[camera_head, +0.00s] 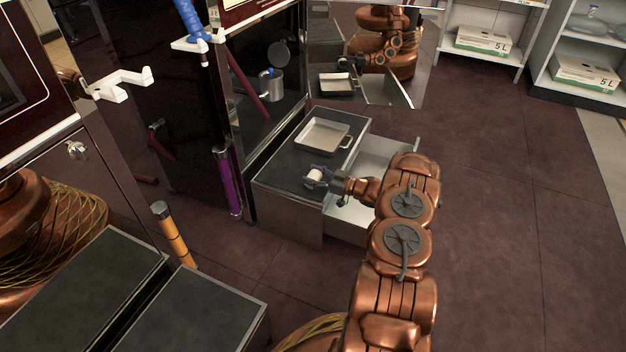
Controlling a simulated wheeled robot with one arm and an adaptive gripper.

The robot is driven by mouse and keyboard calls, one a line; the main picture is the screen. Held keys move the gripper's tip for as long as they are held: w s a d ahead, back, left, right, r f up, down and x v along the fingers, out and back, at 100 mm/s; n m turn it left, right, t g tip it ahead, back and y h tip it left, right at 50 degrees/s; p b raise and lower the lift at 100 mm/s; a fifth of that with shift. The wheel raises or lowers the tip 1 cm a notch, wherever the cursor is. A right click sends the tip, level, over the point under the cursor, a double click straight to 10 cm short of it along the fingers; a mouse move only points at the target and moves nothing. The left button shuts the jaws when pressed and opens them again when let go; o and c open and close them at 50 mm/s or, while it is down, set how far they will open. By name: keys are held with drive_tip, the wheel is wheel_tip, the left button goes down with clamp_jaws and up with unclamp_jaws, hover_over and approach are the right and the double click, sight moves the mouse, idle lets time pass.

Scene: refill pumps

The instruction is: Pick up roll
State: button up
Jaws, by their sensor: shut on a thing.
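The roll (314,176) is small and white. It is at the top of a low dark-topped cabinet, near the cabinet's front corner. My gripper (318,179) reaches in from the right and is shut on the roll. The dark fingers hide part of it. I cannot tell whether the roll touches the cabinet top or is held just above it.
A light tray (323,134) lies on the cabinet top (283,178) behind my gripper. An open white drawer (346,218) sticks out to the right under my arm. A purple tube (228,183) stands left of the cabinet. The floor (490,210) at right is clear.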

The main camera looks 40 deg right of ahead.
sight(315, 177)
drive_tip(key=shift+r+p, duration=0.35)
drive_tip(key=shift+r, duration=0.2)
drive_tip(key=r+p, duration=0.1)
drive_tip(key=s+r, duration=0.1)
drive_tip(key=r, duration=0.1)
drive_tip(key=shift+p, duration=0.4)
drive_tip(key=s+a+r+p, duration=0.1)
drive_tip(key=s+p, duration=0.3)
drive_tip(key=s, duration=1.1)
drive_tip(key=shift+a, duration=0.2)
